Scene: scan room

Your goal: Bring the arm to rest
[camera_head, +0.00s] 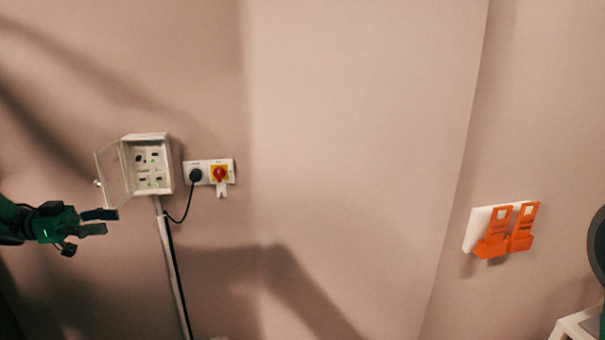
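My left arm comes in from the left edge, dark green and black. Its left gripper (110,222) is in front of the wall, just below and left of the small electrical box (166,176). The fingers are apart, with a gap between them and nothing visible held. The box's clear door (113,174) stands open to the left, and the gripper's fingertips show close under its lower edge. I cannot tell whether they touch. My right gripper is not in view.
Right of the box is a socket plate with a black plug (195,175) and a red-and-yellow rotary switch (220,174). A cable and conduit (168,250) run down. Orange holders (492,238) hang on a white plate at the right. The middle wall is bare.

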